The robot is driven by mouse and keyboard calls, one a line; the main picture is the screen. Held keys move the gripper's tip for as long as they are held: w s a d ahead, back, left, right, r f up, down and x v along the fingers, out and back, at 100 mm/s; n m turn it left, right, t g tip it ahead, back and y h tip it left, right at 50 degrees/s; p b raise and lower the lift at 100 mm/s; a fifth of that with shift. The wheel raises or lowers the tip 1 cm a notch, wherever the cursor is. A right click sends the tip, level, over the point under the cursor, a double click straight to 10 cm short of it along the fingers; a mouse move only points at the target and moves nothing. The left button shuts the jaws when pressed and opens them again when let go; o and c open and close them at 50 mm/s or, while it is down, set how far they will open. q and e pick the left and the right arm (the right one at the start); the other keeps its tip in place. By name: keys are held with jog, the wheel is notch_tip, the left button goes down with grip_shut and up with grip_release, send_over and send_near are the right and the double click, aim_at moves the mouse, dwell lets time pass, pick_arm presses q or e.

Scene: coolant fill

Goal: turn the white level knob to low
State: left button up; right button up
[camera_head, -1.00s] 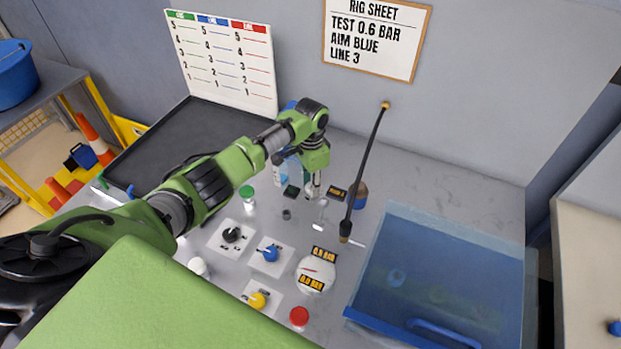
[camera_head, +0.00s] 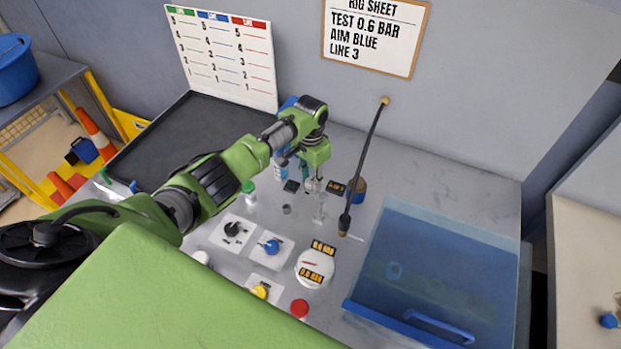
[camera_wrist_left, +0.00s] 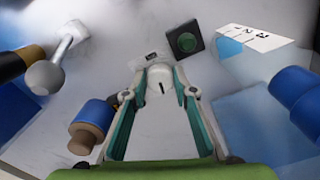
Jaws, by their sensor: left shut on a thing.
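The white level knob (camera_wrist_left: 159,88) has a dark pointer mark and stands between the fingertips of my left gripper (camera_wrist_left: 161,76) in the left wrist view. The pads are shut on it from both sides. The pointer runs nearly straight up the picture, slightly tilted. A small label plate, too small to read, lies just beyond the knob. In the head view my left gripper (camera_head: 312,184) reaches down to the bench and hides the knob. My right gripper is not in view.
A green button (camera_wrist_left: 187,42) on a dark square is close beyond the knob. A dark hose (camera_head: 363,165) hangs to the right of the gripper. Black (camera_head: 233,229), blue (camera_head: 271,246) and yellow (camera_head: 261,291) knobs and a gauge (camera_head: 315,268) are nearer. A blue tank (camera_head: 440,265) stands right.

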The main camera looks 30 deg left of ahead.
aim_at(311, 181)
pick_arm(q)
jog(key=o, duration=1.1)
notch_tip(311, 181, up, 12)
jog(key=shift+r, duration=0.1)
